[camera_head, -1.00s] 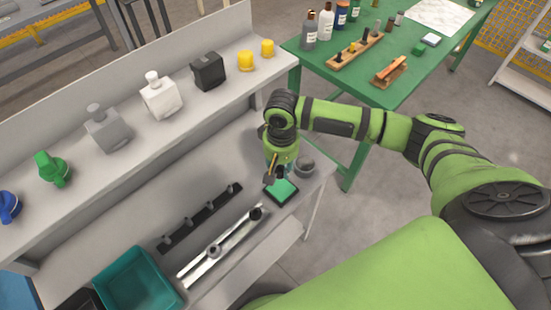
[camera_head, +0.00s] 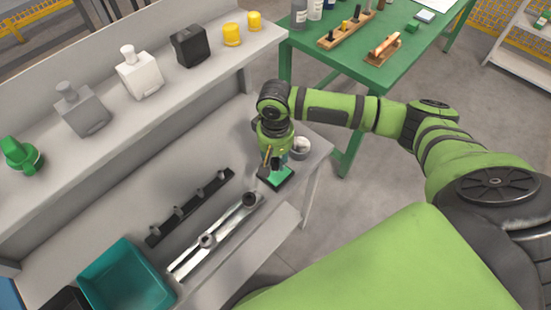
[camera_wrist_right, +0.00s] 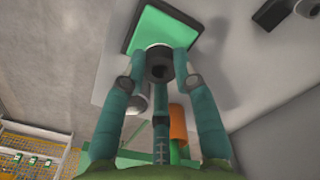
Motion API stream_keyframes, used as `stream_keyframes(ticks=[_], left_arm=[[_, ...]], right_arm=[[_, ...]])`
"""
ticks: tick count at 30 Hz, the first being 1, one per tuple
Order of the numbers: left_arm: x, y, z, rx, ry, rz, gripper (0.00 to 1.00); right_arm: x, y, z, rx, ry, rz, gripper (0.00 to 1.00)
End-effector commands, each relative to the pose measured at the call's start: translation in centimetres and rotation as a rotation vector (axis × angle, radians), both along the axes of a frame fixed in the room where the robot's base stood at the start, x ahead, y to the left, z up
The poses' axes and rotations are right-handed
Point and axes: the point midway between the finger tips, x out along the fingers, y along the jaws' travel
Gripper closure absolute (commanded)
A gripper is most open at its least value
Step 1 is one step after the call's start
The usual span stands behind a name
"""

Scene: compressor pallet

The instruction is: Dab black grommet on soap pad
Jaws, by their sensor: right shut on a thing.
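The soap pad (camera_head: 279,179) is a green square in a dark tray near the right end of the grey bench; it also shows at the top of the right wrist view (camera_wrist_right: 150,32). My right gripper (camera_head: 275,168) points down just over the pad. In the right wrist view its teal fingers (camera_wrist_right: 160,62) are closed around the black grommet (camera_wrist_right: 160,71), a small dark ring. The grommet overlaps the pad's near edge in that view; I cannot tell whether it touches. In the head view the gripper mostly hides it. My left gripper is not in view.
A grey bowl (camera_head: 301,147) stands right beside the gripper. A metal bar fixture (camera_head: 215,237) and a black hook rail (camera_head: 190,206) lie to the left. A teal bin (camera_head: 127,278) is at the bench's front left. Bottles (camera_head: 138,73) line the raised shelf behind.

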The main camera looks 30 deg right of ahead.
Motion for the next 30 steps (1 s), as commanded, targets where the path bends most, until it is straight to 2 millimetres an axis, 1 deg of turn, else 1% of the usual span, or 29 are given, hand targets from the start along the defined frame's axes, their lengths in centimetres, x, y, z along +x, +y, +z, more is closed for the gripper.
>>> stream_keyframes(ticks=[1, 4, 17, 30], left_arm=[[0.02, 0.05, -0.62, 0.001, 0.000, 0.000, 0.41], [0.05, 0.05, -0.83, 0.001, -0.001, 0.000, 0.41], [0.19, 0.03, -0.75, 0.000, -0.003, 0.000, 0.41], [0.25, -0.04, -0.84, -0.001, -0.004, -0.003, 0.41]], right_arm=[[0.02, -0.01, -0.51, 0.000, -0.001, 0.000, 0.91], [0.00, -0.01, -0.64, 0.000, 0.000, 0.000, 0.91], [-0.03, 0.00, -0.60, 0.000, 0.001, 0.001, 0.91], [-0.03, 0.02, -1.23, 0.000, 0.001, 0.001, 0.91]])
